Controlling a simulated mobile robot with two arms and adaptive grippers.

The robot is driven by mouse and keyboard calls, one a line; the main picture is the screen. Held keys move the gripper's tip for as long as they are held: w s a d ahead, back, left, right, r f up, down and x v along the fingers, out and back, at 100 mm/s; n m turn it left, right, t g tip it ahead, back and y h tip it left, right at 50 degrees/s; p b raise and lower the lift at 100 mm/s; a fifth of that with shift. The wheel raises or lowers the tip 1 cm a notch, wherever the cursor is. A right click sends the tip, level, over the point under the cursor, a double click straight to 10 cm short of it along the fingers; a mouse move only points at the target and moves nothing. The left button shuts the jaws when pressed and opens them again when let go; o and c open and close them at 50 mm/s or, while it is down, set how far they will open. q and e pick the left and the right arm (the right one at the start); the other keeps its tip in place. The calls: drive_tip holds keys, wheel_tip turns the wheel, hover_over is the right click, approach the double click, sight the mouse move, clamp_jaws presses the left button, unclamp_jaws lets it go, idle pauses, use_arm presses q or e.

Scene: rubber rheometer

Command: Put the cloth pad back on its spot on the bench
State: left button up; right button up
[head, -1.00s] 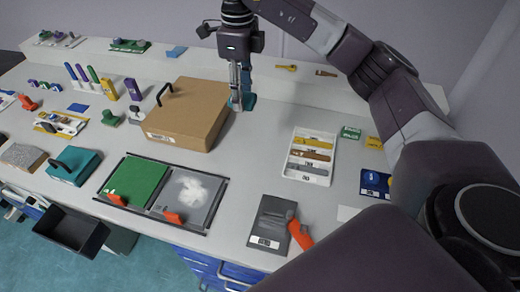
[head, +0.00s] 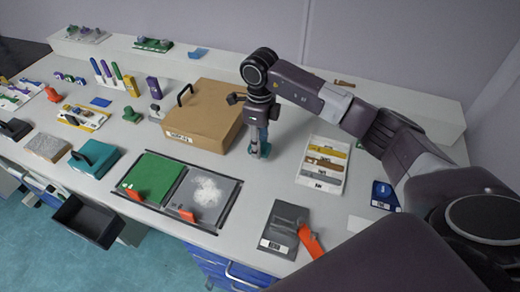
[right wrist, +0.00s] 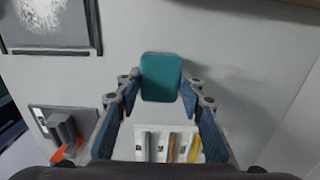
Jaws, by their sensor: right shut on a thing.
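The cloth pad is a small teal block (right wrist: 161,78), held between the fingertips of my right gripper (right wrist: 160,92) in the right wrist view. In the head view the right gripper (head: 257,152) points down over the bench, just right of the cardboard-brown box, with part of the teal pad (head: 264,138) showing behind its fingers. The pad is low over the bench (head: 262,190); I cannot tell whether it touches it. The pad's marked spot is not clearly seen. My left gripper is not in view.
The brown box (head: 200,125) with a black handle stands close left of the gripper. A white tray of bars (head: 323,165) lies to the right. A framed green and grey plate pair (head: 150,176) and a grey block with an orange handle (head: 284,224) lie nearer. Bare bench lies between.

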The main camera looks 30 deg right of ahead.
wheel_tip(320, 180, down, 4)
drive_tip(key=shift+r+p, duration=0.25)
drive_tip(key=shift+p, duration=0.1)
drive_tip(key=shift+f, duration=0.1)
drive_tip(key=shift+f, duration=0.15)
drive_tip(key=o, duration=1)
drive_tip(key=shift+r, duration=0.2)
